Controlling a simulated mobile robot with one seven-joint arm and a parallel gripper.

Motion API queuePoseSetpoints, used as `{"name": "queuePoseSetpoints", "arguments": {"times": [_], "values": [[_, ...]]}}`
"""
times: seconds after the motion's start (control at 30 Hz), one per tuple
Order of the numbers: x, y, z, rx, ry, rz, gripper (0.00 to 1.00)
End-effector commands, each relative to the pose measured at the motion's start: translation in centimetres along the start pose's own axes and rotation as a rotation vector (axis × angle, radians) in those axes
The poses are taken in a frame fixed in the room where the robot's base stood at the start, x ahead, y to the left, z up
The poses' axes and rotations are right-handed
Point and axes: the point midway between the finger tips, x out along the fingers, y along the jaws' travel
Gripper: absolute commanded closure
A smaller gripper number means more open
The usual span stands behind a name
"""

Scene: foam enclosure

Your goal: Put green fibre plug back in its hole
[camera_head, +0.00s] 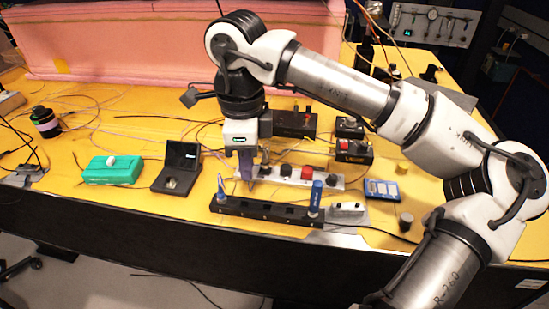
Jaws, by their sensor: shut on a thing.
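My gripper (247,180) points down at the middle of the bench, just behind the black bar. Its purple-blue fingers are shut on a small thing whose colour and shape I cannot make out. The black bar (265,212) has several dark holes along its top. A blue plug (221,188) stands upright at its left end and a thicker blue plug (316,196) stands near its right end. I cannot pick out a green fibre plug; it may be hidden by the fingers. I cannot tell whether the fingertips touch the bar.
A grey strip with black and red knobs (306,174) lies right behind the bar. A green box (112,170) and an open black case (178,170) stand to the left. A blue-and-white block (381,190) lies to the right. Loose cables cross the yellow bench.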

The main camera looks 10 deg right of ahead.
Motion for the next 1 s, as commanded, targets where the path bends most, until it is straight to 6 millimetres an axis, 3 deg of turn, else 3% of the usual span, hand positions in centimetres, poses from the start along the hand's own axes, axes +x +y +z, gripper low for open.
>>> {"name": "queuePoseSetpoints", "arguments": {"times": [0.17,0.67,1.0], "values": [[-0.1,0.1,0.8,-0.047,0.0,0.0,1.0],[0.2,0.1,0.8,-0.039,0.001,0.0,1.0],[3.1,0.1,0.8,-0.039,0.0,0.0,1.0]]}}
